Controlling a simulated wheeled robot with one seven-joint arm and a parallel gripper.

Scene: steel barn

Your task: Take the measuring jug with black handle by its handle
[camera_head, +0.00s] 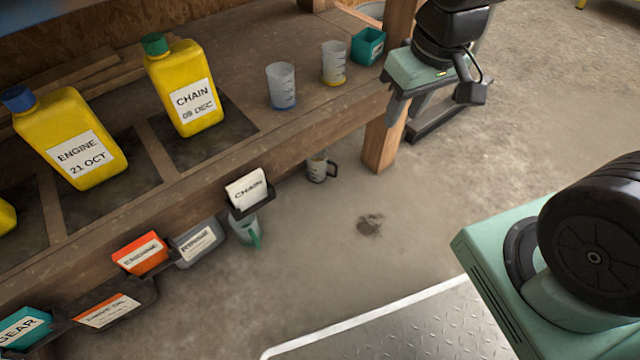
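The measuring jug with the black handle (317,170) is a small, pale grey jug just beyond the front edge of the wooden bench, left of the bench's post. Its black handle (333,170) points right. The bench edge hides part of its top, and I cannot tell what it rests on. My gripper (412,118), teal and dark grey, is at the upper right, to the right of the post. It is well apart from the jug. Its fingers look spread, with nothing seen between them.
A jug with a green handle (247,232) is partly hidden below the CHAIN card holder (249,190). On the bench (235,65) stand yellow bottles (185,90), two clear beakers (281,85) and a teal box (368,46). The post (382,143) stands between gripper and jug. Floor in front is clear.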

